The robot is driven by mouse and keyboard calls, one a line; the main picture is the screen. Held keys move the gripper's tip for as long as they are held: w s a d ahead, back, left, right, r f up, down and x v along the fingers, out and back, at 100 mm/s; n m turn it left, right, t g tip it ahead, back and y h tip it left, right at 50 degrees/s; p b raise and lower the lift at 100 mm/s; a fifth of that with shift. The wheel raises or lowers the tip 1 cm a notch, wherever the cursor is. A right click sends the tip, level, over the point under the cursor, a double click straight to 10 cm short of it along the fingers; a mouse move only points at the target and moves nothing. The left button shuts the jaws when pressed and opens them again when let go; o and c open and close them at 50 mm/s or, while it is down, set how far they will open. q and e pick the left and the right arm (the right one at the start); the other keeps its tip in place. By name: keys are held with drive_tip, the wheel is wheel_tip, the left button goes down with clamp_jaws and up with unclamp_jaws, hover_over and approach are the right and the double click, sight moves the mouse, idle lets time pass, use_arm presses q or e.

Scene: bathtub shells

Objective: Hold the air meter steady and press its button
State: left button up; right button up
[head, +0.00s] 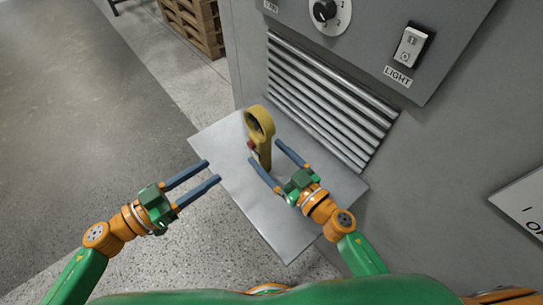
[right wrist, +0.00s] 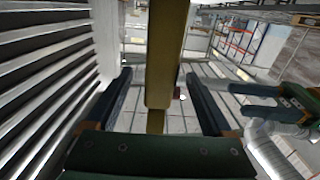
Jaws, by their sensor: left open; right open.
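The yellow air meter (head: 261,124) stands upright on a grey metal shelf, with a ring-shaped head and a red button (head: 251,145) on its left side. My right gripper (head: 264,168) is open, with its fingers on either side of the meter's lower handle. In the right wrist view the yellow handle (right wrist: 165,60) runs down between the open fingers, with a gap on each side. A small red spot, likely the button, shows at the handle's right edge. My left gripper (head: 212,171) is open and empty, left of the meter over the shelf's left edge.
The shelf (head: 290,238) juts from a grey cabinet with a louvred vent (head: 325,95) close behind the meter. A dial (head: 325,12) and a light switch (head: 411,45) are above. A wooden pallet stack (head: 192,22) stands far back. Floor left of the shelf is clear.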

sight(253, 140)
drive_tip(key=x, duration=0.6)
drive_tip(key=shift+w+a, duration=0.25)
drive_tip(key=shift+w, duration=0.05)
drive_tip(key=c, duration=0.4)
clamp_jaws()
use_arm(q)
clamp_jaws()
idle(0.9)
